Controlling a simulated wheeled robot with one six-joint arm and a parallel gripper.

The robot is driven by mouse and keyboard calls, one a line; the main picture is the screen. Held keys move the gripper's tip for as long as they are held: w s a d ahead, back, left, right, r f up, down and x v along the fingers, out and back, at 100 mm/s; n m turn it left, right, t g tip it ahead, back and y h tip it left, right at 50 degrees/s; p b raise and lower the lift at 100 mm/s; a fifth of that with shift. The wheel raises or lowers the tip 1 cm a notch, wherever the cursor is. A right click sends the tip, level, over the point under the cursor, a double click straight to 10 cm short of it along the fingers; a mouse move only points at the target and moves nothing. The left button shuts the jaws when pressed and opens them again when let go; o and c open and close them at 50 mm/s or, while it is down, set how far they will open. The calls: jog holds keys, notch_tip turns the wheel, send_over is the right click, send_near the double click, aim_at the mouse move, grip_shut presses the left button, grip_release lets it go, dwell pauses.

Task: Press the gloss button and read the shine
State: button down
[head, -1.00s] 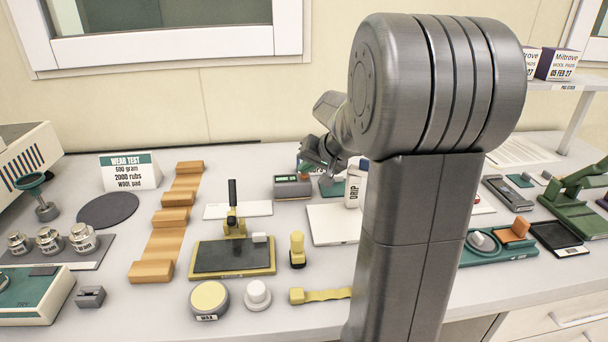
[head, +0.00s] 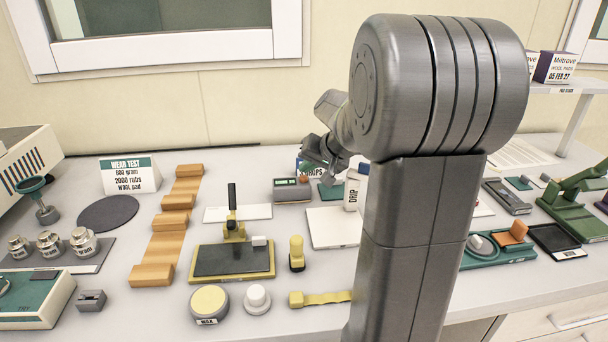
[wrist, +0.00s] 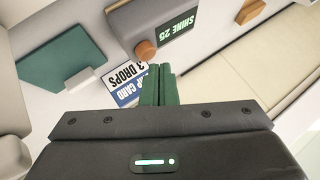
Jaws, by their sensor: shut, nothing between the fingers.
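The gloss meter (head: 292,190) is a small grey box near the back middle of the bench. In the wrist view its dark display (wrist: 176,37) reads "SHINE 25" in green. Its round orange-brown button (wrist: 145,48) stands out beside the display. My gripper (wrist: 158,72) is shut, with its green fingers together and nothing between them. Its tips appear just below the button in the wrist view, and a gap seems to show between them. In the head view my gripper (head: 328,160) is above and right of the meter, partly hidden by my arm.
A card marked "3 DROPS" (wrist: 123,83) lies beside my fingers, near a green plate (wrist: 62,62). A white "DRIP" bottle (head: 352,190) stands close to the right, partly behind my arm. A white board (head: 325,228) lies in front.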

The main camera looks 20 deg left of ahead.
jog(key=shift+r, duration=0.2)
notch_tip(320, 180, up, 5)
jog(key=p, duration=0.3)
jog(key=shift+a+f, duration=0.1)
dwell(0.9)
